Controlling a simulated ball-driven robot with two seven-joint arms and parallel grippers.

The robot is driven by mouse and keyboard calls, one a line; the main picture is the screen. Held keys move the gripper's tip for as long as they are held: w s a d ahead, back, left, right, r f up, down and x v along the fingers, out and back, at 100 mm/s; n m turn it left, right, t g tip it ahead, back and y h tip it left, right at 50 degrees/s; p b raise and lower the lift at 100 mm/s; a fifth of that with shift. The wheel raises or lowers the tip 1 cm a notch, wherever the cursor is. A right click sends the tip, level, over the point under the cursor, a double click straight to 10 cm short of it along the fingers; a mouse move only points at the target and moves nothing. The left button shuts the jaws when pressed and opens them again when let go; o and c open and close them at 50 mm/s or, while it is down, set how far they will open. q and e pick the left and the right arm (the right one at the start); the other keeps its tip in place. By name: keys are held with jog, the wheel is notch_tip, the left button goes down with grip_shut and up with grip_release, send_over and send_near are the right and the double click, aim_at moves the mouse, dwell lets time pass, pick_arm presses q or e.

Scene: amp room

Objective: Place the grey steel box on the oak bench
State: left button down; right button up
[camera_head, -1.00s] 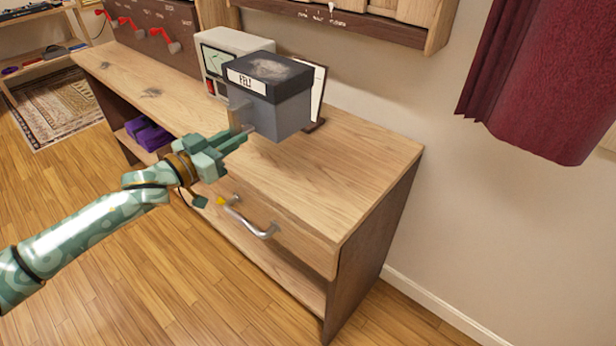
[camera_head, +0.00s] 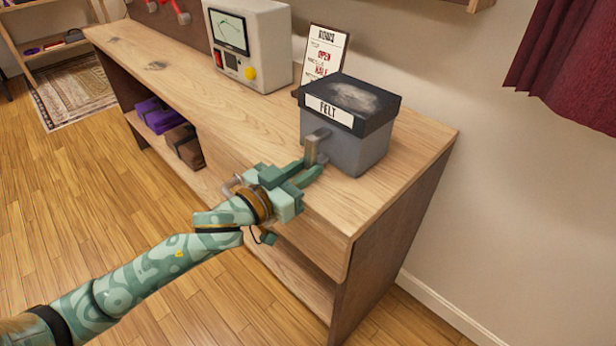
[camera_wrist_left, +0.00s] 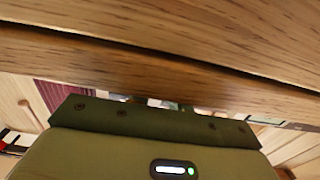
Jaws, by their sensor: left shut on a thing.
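The grey steel box (camera_head: 352,150) has a dark lid and a white label reading "FELT". It is upright over the right end of the oak bench (camera_head: 415,150). I cannot tell whether its base touches the bench top. My left gripper (camera_head: 312,168) is shut on the box's handle, on the side facing me. In the left wrist view, wood fills the top, likely the bench front, above my green gripper body; the box does not show clearly there. My right gripper is not in view.
A cream instrument (camera_head: 250,50) with a green screen stands further left on the bench. A framed sign (camera_head: 325,55) stands behind the box. Purple bundles (camera_head: 158,115) and a brown one (camera_head: 184,146) lie on the lower shelf. The bench's left stretch is bare.

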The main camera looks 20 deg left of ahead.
pick_arm(q)
jog(key=shift+f, duration=0.3)
jog(key=shift+s+r, duration=0.1)
jog(key=c, duration=1.3)
grip_release()
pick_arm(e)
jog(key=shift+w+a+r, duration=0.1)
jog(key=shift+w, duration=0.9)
